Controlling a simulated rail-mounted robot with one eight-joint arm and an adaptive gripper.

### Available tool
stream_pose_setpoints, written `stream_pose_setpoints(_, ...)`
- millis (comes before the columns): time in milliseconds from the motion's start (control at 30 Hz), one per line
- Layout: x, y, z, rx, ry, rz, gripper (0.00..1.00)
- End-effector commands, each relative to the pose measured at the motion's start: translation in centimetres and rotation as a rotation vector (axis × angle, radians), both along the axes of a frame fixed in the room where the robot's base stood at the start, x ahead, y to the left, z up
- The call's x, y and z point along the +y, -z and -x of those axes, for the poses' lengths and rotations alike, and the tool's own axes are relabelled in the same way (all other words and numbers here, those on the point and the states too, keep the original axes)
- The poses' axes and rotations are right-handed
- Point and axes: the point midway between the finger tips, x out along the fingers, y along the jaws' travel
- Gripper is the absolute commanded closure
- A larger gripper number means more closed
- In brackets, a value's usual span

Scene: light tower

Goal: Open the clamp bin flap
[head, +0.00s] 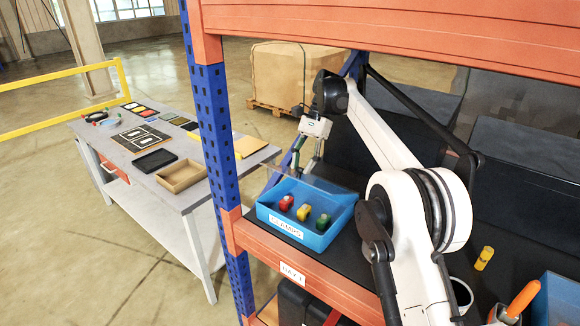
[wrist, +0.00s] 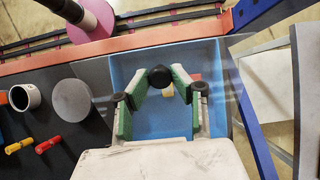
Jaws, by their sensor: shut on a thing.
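The blue clamp bin (head: 330,235) stands on the shelf with a CLAMPS label on its front. A red clamp (head: 286,202), a yellow clamp (head: 303,212) and a green clamp (head: 323,222) sit in it. Its clear flap (head: 335,186) shows as a faint pane above the bin's back, apparently raised at a tilt; its exact angle is hard to tell. My gripper (head: 306,172) is above the back of the bin. In the wrist view my gripper (wrist: 160,80) is closed around the flap's black knob (wrist: 160,76), with the blue bin below.
A yellow peg (head: 484,258), a cup (head: 460,297) and another blue bin (head: 557,300) are on the shelf to the right. A blue rack post (head: 217,140) stands left of the bin. A grey worktable (head: 125,150) with trays is farther left.

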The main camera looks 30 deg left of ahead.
Motion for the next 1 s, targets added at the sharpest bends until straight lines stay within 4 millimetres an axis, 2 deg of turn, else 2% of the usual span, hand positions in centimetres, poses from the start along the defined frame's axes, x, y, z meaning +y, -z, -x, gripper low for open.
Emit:
stream_pose_setpoints(433,-0.3,-0.14,-0.15,0.009,0.001,-0.003,1.0)
stream_pose_setpoints(467,-0.3,-0.14,-0.15,0.009,0.001,-0.003,0.76)
stream_pose_setpoints(600,-0.31,-0.13,-0.14,0.009,0.001,-0.003,0.58)
stream_pose_setpoints(1000,-0.3,-0.12,-0.14,0.009,0.001,-0.003,0.58)
